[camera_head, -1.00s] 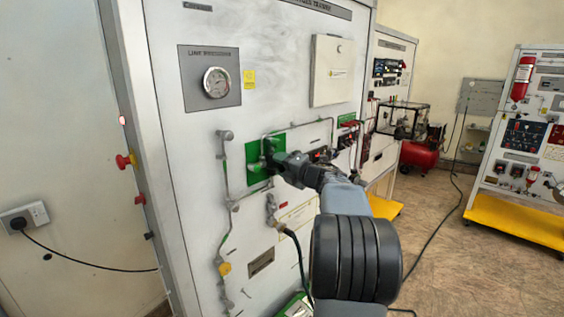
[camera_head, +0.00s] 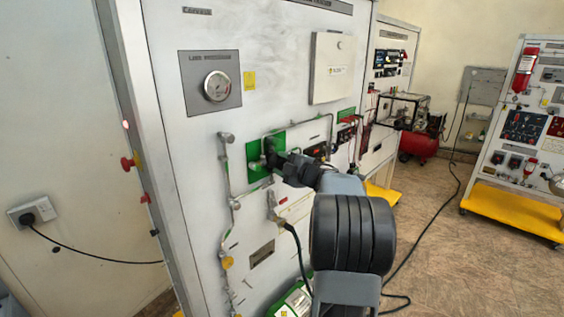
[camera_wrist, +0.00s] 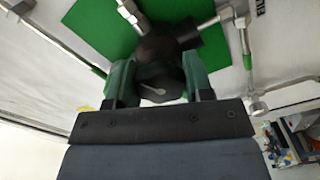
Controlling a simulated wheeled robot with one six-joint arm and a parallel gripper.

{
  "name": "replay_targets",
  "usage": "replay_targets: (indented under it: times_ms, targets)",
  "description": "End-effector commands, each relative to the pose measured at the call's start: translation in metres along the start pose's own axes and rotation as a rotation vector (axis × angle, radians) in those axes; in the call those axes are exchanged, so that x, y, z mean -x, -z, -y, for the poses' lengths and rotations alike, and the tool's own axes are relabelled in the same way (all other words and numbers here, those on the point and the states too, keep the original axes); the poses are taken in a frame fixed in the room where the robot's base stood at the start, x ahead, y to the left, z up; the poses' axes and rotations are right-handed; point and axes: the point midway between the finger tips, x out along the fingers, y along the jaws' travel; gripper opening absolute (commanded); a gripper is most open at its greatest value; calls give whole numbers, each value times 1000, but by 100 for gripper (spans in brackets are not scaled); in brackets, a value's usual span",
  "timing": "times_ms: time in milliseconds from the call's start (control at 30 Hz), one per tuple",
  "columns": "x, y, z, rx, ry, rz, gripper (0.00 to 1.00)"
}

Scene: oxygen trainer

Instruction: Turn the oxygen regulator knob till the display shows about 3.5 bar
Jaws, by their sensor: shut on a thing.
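The oxygen regulator knob (camera_wrist: 160,82) is dark, with a pale mark on its face, in front of a dark round body on a green plate (camera_wrist: 98,25). In the wrist view my gripper (camera_wrist: 158,78) has one finger on each side of the knob and is shut on it. In the head view my gripper (camera_head: 273,158) is at the green plate (camera_head: 254,152) and hides the knob. A small dark display (camera_head: 317,151) is right of the plate; its reading is too small to tell. A round gauge (camera_head: 216,86) sits higher on the panel; its value is not readable.
Pipes (camera_head: 229,180) run along the panel left of and below the plate. A white box (camera_head: 333,68) is mounted above. A hose (camera_head: 301,255) hangs beside my arm. Another trainer (camera_head: 525,130) stands at the right, with open floor between.

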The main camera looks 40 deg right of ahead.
Motion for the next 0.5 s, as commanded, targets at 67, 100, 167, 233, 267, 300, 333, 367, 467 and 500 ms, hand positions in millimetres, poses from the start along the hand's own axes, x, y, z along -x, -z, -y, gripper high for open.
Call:
replay_targets:
  times_ms: [67, 100, 167, 233, 267, 300, 333, 367, 467, 500]
  targets:
    - [0, 0, 0, -17, 1, 0, 24]
    - [0, 0, 0, -23, 1, 0, 24]
    - [0, 0, 0, -30, 1, 0, 24]
    - [0, 0, 0, -36, 0, 0, 24]
    - [0, 0, 0, -37, 0, 0, 24]
    - [0, 0, 0, -39, 0, 0, 24]
    - [0, 0, 0, -39, 0, 0, 24]
    - [0, 0, 0, -39, 0, 0, 24]
    - [0, 0, 0, -39, 0, 0, 24]
    - [0, 0, 0, -39, 0, 0, 24]
